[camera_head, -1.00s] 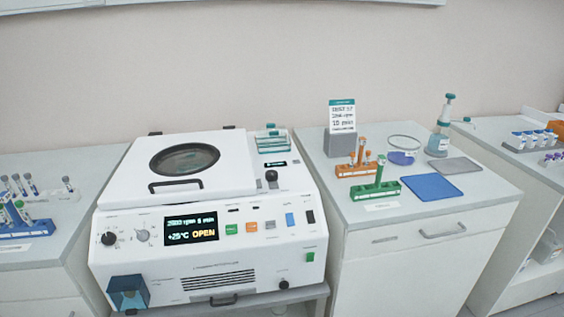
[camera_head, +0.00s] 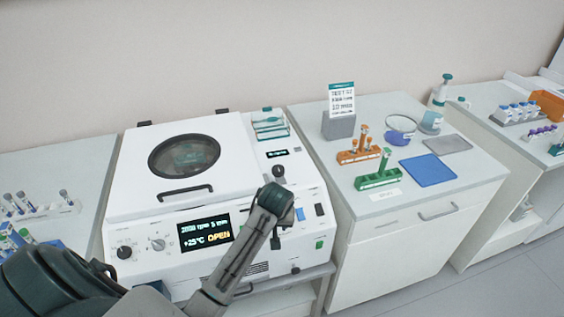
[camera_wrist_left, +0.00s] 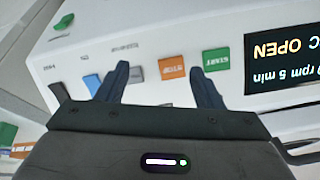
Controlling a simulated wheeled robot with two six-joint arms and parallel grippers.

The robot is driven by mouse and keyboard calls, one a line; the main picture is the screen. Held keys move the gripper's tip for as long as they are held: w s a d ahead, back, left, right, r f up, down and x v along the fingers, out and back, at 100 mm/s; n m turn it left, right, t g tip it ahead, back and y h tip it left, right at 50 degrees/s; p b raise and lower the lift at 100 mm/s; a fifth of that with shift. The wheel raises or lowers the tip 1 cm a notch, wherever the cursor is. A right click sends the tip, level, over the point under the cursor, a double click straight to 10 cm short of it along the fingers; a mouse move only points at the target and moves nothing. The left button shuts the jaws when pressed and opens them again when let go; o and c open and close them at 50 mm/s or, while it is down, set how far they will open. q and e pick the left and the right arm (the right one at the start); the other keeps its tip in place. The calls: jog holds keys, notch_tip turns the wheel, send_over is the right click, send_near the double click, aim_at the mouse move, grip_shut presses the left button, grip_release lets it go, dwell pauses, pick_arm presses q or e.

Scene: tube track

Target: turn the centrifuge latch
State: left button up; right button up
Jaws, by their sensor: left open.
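The white centrifuge (camera_head: 120,205) stands on the left bench, its lid (camera_head: 230,150) down and its display (camera_head: 205,233) reading OPEN. A dark knob (camera_head: 278,171) stands right of the lid's front corner; it looks like the latch, but I cannot be sure. My left gripper (camera_head: 272,205) is in front of the control panel, just below this knob and apart from it. In the left wrist view its two fingers (camera_wrist_left: 160,82) are spread and empty, over the panel near the orange button (camera_wrist_left: 172,68). The knob is not visible there. My right gripper is not in view.
The right bench holds an orange rack (camera_head: 360,156), a green rack (camera_head: 377,181), a blue mat (camera_head: 428,168) and a sign (camera_head: 341,101). Tubes stand at the far left. A teal rack (camera_head: 270,127) sits on the centrifuge's back right. My left arm covers part of the panel.

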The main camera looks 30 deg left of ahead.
aim_at(278, 168)
pick_arm(q)
jog(key=w+a+r+n+y, duration=0.1)
jog(key=w+a+r+n, duration=0.15)
jog(key=w+r, duration=0.5)
jog(key=w+a+r+n, duration=0.2)
jog(key=w+r+n, duration=0.2)
jog(key=w+r, duration=0.35)
jog(key=shift+g, duration=0.4)
jog(key=p+x, duration=0.3)
jog(key=x, duration=0.6)
jog(key=shift+w+a+p, duration=0.15)
jog(key=shift+a+p, duration=0.05)
jog(key=shift+p, duration=0.15)
jog(key=shift+w+a+f, duration=0.1)
jog(key=shift+a+f, duration=0.05)
jog(key=shift+f, duration=0.3)
jog(key=shift+c, duration=0.2)
jog(key=shift+m, duration=0.25)
jog(key=c, duration=0.9)
